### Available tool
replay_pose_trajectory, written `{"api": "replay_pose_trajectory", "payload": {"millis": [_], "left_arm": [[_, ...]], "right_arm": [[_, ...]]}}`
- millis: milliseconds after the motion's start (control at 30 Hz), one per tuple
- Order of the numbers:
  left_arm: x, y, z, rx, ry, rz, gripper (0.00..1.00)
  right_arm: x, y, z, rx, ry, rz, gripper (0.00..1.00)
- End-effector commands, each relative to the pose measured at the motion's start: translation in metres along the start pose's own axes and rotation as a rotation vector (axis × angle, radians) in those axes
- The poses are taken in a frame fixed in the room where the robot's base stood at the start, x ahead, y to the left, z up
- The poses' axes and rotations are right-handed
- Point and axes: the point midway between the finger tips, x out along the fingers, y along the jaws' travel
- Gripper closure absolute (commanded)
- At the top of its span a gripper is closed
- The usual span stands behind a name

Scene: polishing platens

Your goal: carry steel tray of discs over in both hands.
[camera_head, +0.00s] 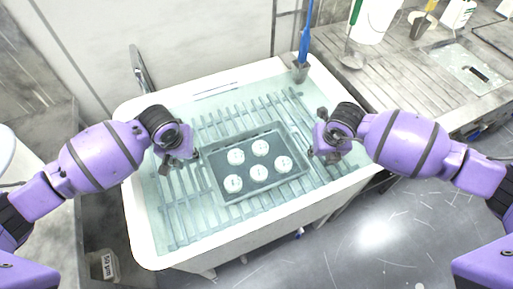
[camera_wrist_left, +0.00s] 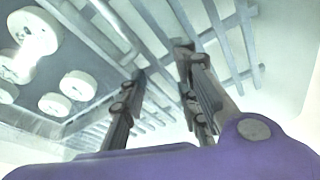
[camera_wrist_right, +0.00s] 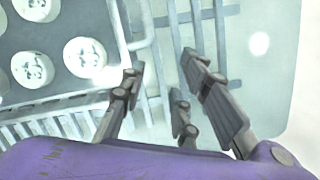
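The grey steel tray (camera_head: 274,141) lies flat in a white basin, with several white round discs (camera_head: 260,147) on it. Discs also show in the left wrist view (camera_wrist_left: 80,86) and the right wrist view (camera_wrist_right: 85,57). My left gripper (camera_head: 195,155) is just outside the tray's left end, its fingers (camera_wrist_left: 162,60) apart with rack bars seen between them. My right gripper (camera_head: 316,152) is just outside the right end, its fingers (camera_wrist_right: 158,72) also apart. Neither gripper visibly holds the tray. Whether any fingertip touches the rim cannot be told.
The white basin (camera_head: 143,232) has a slatted rack (camera_head: 180,215) under the tray. A blue-handled brush (camera_head: 305,42) stands in a grey holder at the basin's back right corner. A ridged drainboard (camera_head: 400,75) with a white bucket (camera_head: 372,20) and bottle lies to the right.

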Motion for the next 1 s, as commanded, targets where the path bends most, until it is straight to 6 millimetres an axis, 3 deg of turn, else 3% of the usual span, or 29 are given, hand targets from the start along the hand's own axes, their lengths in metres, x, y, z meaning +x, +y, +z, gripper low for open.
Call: {"api": "replay_pose_trajectory", "payload": {"millis": [233, 700, 867, 1000], "left_arm": [[-0.016, -0.001, 0.000, 0.000, 0.001, 0.000, 0.71], [-0.107, 0.000, -0.001, 0.000, 0.002, 0.001, 0.71], [-0.119, 0.000, -0.001, 0.001, 0.002, 0.000, 0.71], [-0.122, 0.000, -0.001, 0.001, 0.002, 0.000, 0.71]], "right_arm": [[0.000, -0.001, 0.000, 0.000, 0.001, -0.001, 0.71], [0.000, 0.000, 0.000, 0.000, 0.000, -0.001, 0.71], [-0.002, 0.000, 0.000, 0.000, 0.000, 0.000, 0.71], [-0.015, 0.000, 0.001, -0.001, -0.002, 0.001, 0.71]]}}
